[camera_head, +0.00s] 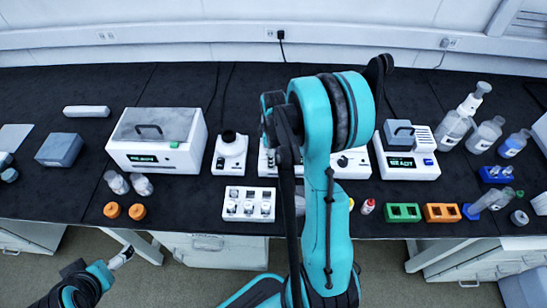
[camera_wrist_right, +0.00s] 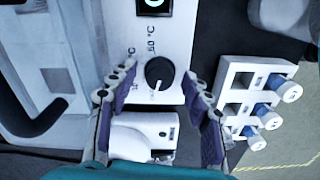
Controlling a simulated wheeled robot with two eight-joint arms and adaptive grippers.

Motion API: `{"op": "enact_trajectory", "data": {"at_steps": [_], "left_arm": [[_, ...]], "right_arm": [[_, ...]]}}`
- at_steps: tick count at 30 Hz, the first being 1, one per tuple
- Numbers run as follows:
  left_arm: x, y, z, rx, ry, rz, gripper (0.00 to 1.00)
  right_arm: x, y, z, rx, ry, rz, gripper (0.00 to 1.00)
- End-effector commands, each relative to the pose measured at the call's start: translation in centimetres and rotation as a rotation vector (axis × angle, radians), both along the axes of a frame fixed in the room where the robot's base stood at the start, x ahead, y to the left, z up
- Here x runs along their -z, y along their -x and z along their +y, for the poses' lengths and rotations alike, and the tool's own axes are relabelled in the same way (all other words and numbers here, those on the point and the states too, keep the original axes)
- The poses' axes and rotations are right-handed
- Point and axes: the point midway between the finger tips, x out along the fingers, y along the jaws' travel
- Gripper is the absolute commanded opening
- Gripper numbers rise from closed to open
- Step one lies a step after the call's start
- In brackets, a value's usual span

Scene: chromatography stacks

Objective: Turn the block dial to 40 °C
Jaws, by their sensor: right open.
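The black round block dial (camera_wrist_right: 159,72) shows in the right wrist view on a white panel with printed °C marks, one reading about 50 °C. Its exact setting is too small to read. My right gripper (camera_wrist_right: 160,88) is open, with one finger on each side of the dial. I cannot tell whether either finger touches it. In the head view, my right arm hides this gripper and most of the white block unit (camera_head: 355,170); another black knob shows to the right of the arm. My left gripper (camera_head: 121,257) is low at the left, in front of the bench, its jaws unclear.
A white vial rack (camera_head: 228,213) stands close in front of the unit. A white box with a handle (camera_head: 120,158) and a small white device (camera_head: 229,158) stand to the left. Green and orange racks (camera_head: 441,213) and bottles (camera_head: 455,126) are at the right.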

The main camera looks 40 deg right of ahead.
Motion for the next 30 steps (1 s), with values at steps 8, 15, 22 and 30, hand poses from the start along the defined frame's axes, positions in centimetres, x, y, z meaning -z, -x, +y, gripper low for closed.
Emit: {"op": "enact_trajectory", "data": {"at_steps": [8,15,22,30], "left_arm": [[-0.05,0.0,0.0,0.0,0.0,0.0,1.0],[-0.04,-0.01,0.0,0.0,0.0,0.0,1.0],[-0.01,-0.01,0.0,0.0,0.0,0.0,1.0],[0.14,0.0,0.0,0.0,0.0,0.0,1.0]], "right_arm": [[-0.03,-0.01,0.01,0.0,0.0,0.0,0.34],[-0.03,-0.01,0.0,0.0,0.0,0.0,0.0],[-0.02,-0.01,0.0,0.027,0.0,0.0,0.0],[0.0,-0.01,0.01,0.168,0.0,0.0,0.0]]}}
